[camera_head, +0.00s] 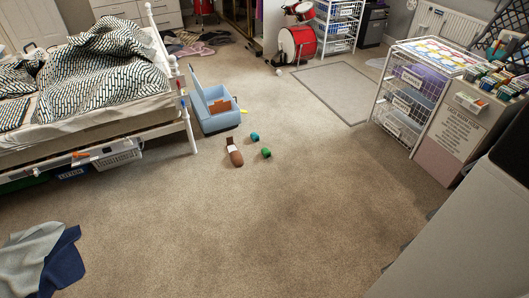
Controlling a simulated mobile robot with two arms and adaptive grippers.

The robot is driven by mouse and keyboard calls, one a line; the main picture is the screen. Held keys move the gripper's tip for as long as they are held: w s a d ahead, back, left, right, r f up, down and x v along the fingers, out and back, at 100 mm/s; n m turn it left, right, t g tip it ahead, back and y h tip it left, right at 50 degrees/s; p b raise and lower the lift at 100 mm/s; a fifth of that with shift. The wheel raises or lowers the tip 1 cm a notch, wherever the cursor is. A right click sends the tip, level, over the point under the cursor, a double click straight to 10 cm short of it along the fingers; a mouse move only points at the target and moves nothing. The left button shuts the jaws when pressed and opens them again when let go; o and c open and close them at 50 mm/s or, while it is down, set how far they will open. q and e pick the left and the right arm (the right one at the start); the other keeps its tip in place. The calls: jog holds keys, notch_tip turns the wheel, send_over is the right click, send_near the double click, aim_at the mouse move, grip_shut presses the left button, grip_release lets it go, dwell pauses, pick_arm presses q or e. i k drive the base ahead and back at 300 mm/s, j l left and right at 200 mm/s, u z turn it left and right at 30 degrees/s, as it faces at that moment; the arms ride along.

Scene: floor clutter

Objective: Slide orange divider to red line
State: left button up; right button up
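A small orange piece (81,154), which may be the divider, shows at the long under-bed drawer (40,170) on the left. It is too small to tell its exact shape. A thin reddish mark seems to show near the drawer's right end, but I cannot tell whether it is a line. Neither of my grippers is in view.
An open blue case (216,108) stands by the white bed post (187,115). A brown and white object (235,155), a teal block (254,136) and a green block (266,152) lie on the carpet. Cloths (40,260) lie lower left. The middle carpet is clear.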

aim_at(219, 106)
jog(key=i+j+z, duration=0.1)
jog(key=i, duration=0.4)
jog(key=i+j+z, duration=0.1)
jog(key=i+j, duration=0.15)
jog(key=i, duration=0.3)
jog(key=i+j+z, duration=0.15)
jog(key=i, duration=0.35)
jog(key=i+j+z, duration=0.1)
jog(key=i+j, duration=0.25)
jog(key=i, duration=0.15)
jog(key=i+l+z, duration=0.2)
jog(key=i+z, duration=0.2)
jog(key=i, duration=0.2)
jog(key=i+z, duration=0.4)
jog(key=i, duration=0.2)
jog(key=i+j+z, duration=0.2)
jog(key=i+z, duration=0.2)
jog(key=i, duration=0.2)
jog(key=i+u, duration=0.5)
jog(key=i+l+u, duration=0.15)
jog(key=i+u, duration=0.35)
jog(key=i+j+u, duration=0.2)
jog(key=u, duration=0.3)
jog(key=i+u, duration=0.25)
jog(key=u, duration=0.2)
jog(key=i+u, duration=0.25)
jog(key=u, duration=0.25)
jog(key=i+u, duration=0.25)
jog(key=u, duration=0.25)
